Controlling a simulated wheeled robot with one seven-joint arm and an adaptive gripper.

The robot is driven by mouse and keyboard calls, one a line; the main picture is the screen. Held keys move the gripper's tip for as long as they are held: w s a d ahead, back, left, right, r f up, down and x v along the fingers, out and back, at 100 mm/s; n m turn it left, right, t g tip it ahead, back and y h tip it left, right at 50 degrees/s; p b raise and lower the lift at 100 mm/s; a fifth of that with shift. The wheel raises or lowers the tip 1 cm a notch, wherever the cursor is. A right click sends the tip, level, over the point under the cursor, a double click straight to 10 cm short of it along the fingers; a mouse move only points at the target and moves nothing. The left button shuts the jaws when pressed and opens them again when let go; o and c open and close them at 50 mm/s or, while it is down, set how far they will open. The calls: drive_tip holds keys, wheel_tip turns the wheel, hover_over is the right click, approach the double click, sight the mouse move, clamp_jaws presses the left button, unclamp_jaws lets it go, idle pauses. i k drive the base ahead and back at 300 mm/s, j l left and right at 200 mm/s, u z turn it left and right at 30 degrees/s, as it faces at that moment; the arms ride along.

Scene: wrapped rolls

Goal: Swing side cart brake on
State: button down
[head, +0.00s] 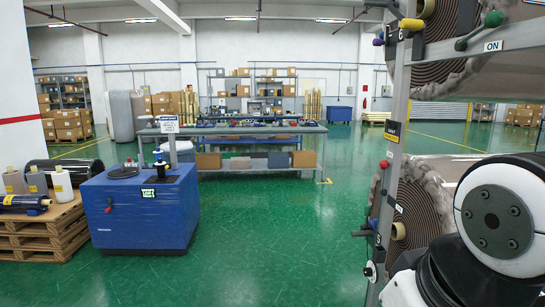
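A tall grey frame holding large wrapped rolls stands close at the right; I cannot tell whether it is the side cart. A lever with a green knob (494,19) sits beside an "ON" plate (493,46) at the upper right. Lower down, a dark lever (362,233) sticks out to the left near a small white plate (398,208), too small to read. No lever is clearly marked as the brake. My arm covers the lower right; my gripper is out of view.
A blue cabinet (140,215) stands at the left beside a wooden pallet (42,240) with rolls. A long workbench (230,131) stands behind, with boxes on its lower shelf. The green floor (285,245) in the middle is clear.

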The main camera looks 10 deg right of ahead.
sight(384, 165)
drive_tip(key=i+u, duration=0.15)
drive_tip(key=i, duration=1.2)
drive_tip(key=i+j+z, duration=0.1)
drive_tip(key=i+z, duration=0.15)
drive_tip(key=i, duration=0.2)
drive_tip(key=i+j+z, duration=0.25)
drive_tip(key=i, duration=0.2)
drive_tip(key=l, duration=0.1)
